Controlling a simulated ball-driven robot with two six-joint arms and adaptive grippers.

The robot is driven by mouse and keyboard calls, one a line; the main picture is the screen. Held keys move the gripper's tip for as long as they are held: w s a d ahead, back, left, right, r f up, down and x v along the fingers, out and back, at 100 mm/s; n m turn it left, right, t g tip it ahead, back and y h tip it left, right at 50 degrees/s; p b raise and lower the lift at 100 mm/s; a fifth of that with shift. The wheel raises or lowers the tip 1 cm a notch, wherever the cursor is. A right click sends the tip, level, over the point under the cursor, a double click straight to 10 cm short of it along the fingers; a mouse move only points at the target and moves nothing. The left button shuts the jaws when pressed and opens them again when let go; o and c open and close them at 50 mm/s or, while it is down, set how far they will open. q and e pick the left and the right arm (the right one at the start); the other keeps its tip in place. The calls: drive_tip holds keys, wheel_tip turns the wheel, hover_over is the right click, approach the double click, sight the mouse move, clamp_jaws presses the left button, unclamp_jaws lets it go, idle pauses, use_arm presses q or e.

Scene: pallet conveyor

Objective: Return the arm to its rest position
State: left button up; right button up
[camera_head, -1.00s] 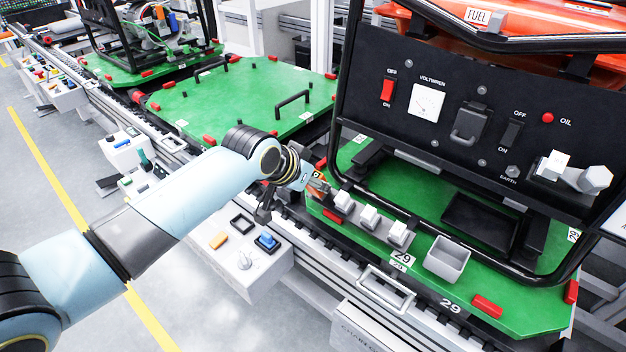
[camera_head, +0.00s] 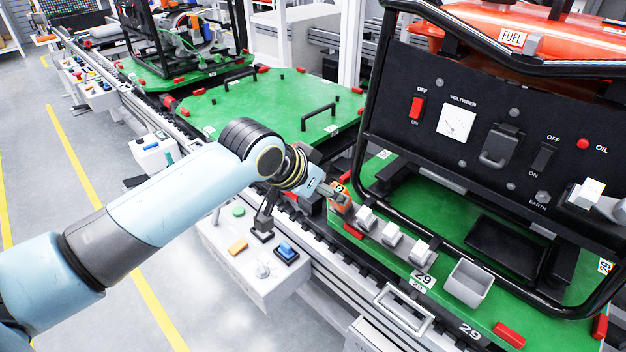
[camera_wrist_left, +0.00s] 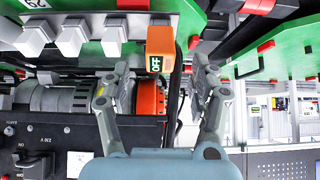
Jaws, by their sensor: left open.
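My left arm comes in from the left in the head view, with its gripper (camera_head: 330,193) at the left end of a row of switches on the green pallet (camera_head: 455,292). An orange block (camera_head: 341,200) is right at the fingertips there. In the left wrist view the fingers of my left gripper (camera_wrist_left: 163,75) are spread apart. The orange block, with an OFF label (camera_wrist_left: 160,50), shows beyond the gap between the fingers. I see nothing held, and I cannot tell whether a finger touches the block. My right gripper is not in view.
White knobs (camera_head: 392,234) and an open grey box (camera_head: 468,283) line the pallet edge. A black framed panel (camera_head: 490,130) stands behind. A control box (camera_head: 250,272) with buttons and a joystick is below my arm. Open floor (camera_head: 40,150) lies at the left.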

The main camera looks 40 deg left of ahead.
use_arm(q)
drive_tip(key=s+d+r+g+y, duration=0.1)
drive_tip(key=s+d+r+g, duration=0.15)
drive_tip(key=s, duration=0.95)
drive_tip(key=s+d+r+g, duration=0.1)
drive_tip(key=s+r+g, duration=0.15)
drive_tip(key=s, duration=0.85)
drive_tip(key=s+a+f+b, duration=0.1)
drive_tip(key=f+b, duration=0.2)
drive_tip(key=f, duration=0.9)
drive_tip(key=s+a+f+g+b, duration=0.1)
drive_tip(key=f+b, duration=0.1)
drive_tip(key=f, duration=1.1)
drive_tip(key=s+a+f+b, duration=0.1)
drive_tip(key=f+b, duration=0.2)
drive_tip(key=f, duration=0.9)
drive_tip(key=s+f+g+b, duration=0.1)
drive_tip(key=s+f+b, duration=0.4)
drive_tip(key=s+f, duration=1.2)
wheel_tip(320, 180, down, 2)
drive_tip(key=shift+s+a+f+b, duration=0.1)
drive_tip(key=shift+s+a+b, duration=0.2)
drive_tip(key=shift+g, duration=0.3)
